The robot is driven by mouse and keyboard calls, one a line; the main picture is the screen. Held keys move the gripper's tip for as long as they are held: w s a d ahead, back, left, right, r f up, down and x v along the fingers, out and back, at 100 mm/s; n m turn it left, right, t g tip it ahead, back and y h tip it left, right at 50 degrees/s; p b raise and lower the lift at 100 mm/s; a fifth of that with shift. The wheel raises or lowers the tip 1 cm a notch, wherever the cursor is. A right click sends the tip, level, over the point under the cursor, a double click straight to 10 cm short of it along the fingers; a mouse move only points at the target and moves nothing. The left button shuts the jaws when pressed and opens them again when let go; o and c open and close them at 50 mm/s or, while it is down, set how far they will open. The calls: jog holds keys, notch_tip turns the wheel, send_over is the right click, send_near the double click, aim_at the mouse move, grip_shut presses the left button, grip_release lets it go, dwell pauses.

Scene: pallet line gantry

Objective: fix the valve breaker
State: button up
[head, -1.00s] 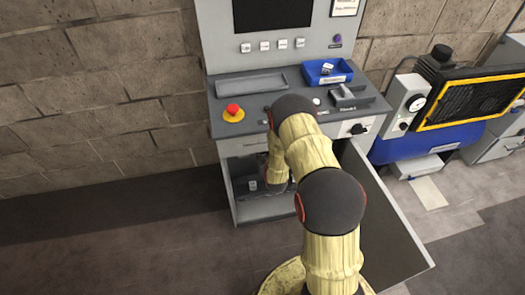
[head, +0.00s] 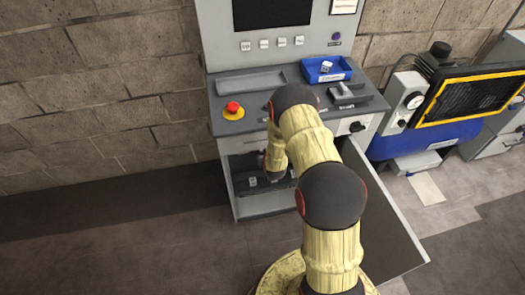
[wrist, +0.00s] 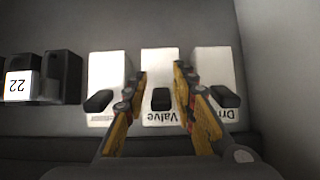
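The valve breaker (wrist: 160,65), a white block labelled "Valve" upside down, stands in the middle of a row in the wrist view. Its black lever (wrist: 160,98) sits near the label end. My gripper (wrist: 159,74) is open, with one yellow-and-black finger on each side of the valve breaker. I cannot tell whether the fingers touch it. In the head view, my gripper is hidden inside the open lower compartment of the grey cabinet (head: 228,168), behind my arm.
Two similar white breakers flank it, the left one (wrist: 107,72) and the right one labelled "Dri..." (wrist: 215,65). A black block with a "22" tag (wrist: 20,86) is at far left. A grey wall (wrist: 285,60) bounds the right. The cabinet door (head: 385,220) stands open.

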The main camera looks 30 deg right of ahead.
jog(key=shift+o, duration=1)
jog(key=shift+s+r, duration=0.1)
jog(key=v, duration=1.1)
jog(key=shift+s+a+r, duration=0.15)
jog(key=shift+s+r, duration=0.05)
jog(key=shift+s, duration=0.1)
jog(key=s+a+f+g+y, duration=0.1)
jog(key=s+a+f+g, duration=0.2)
jog(key=s+f+g, duration=0.35)
jog(key=s+a+r+y, duration=0.1)
jog(key=s+r, duration=0.2)
jog(key=s, duration=0.4)
jog(key=s+a+r+n, duration=0.1)
jog(key=s+a+r, duration=0.3)
jog(key=r, duration=1)
jog(key=s+a+r+n+t, duration=0.1)
jog(key=s+a+r, duration=0.3)
jog(key=r, duration=1)
jog(key=s+a+r+n+y, duration=0.1)
jog(key=s+a+r, duration=0.3)
jog(key=r, duration=1.1)
jog(key=s, duration=0.3)
jog(key=shift+s+a+t, duration=0.25)
jog(key=shift+a+t, duration=0.1)
jog(key=shift+a, duration=0.05)
